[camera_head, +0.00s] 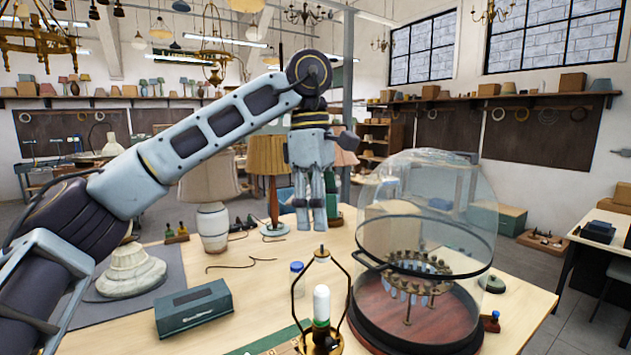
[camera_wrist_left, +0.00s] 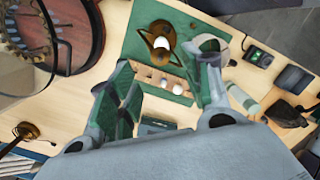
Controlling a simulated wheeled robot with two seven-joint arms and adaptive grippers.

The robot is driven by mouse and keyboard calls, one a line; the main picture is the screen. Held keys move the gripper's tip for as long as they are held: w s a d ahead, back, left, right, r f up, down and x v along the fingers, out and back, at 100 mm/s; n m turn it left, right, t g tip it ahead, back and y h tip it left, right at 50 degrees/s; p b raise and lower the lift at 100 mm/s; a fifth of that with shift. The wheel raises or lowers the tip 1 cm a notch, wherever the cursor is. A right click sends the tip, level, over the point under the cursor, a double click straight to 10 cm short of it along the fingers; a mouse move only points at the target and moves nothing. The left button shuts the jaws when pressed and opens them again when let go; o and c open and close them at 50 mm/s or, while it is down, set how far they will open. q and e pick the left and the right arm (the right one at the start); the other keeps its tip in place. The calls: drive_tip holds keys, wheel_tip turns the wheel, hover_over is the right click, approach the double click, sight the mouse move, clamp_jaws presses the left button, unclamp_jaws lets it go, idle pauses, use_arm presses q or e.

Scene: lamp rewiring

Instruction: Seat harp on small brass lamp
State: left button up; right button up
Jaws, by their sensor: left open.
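The small brass lamp (camera_head: 318,346) stands at the bottom middle of the head view, with an upright white bulb (camera_head: 321,305). The harp (camera_head: 349,287), a thin dark wire loop with a small knob at its top, stands upright around the bulb. I cannot tell whether its lower ends are fully in their sockets. The brass lamp (camera_wrist_left: 158,34) also shows at the top middle of the left wrist view, on a green mat (camera_wrist_left: 200,17). My left gripper (camera_head: 309,222) is open and empty, fingers down, above and behind the lamp. My right gripper is not in view.
A glass dome (camera_head: 430,215) on a round wooden base stands close right of the lamp. A dark teal box (camera_head: 194,309) and a pale lamp base (camera_head: 131,272) are at left. Shaded lamps (camera_head: 211,180) stand behind.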

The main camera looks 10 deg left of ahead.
use_arm(q)
drive_tip(key=shift+a+r, duration=0.15)
drive_tip(key=shift+r, duration=1.1)
drive_tip(key=shift+a+r, duration=0.1)
drive_tip(key=shift+r, duration=1.15)
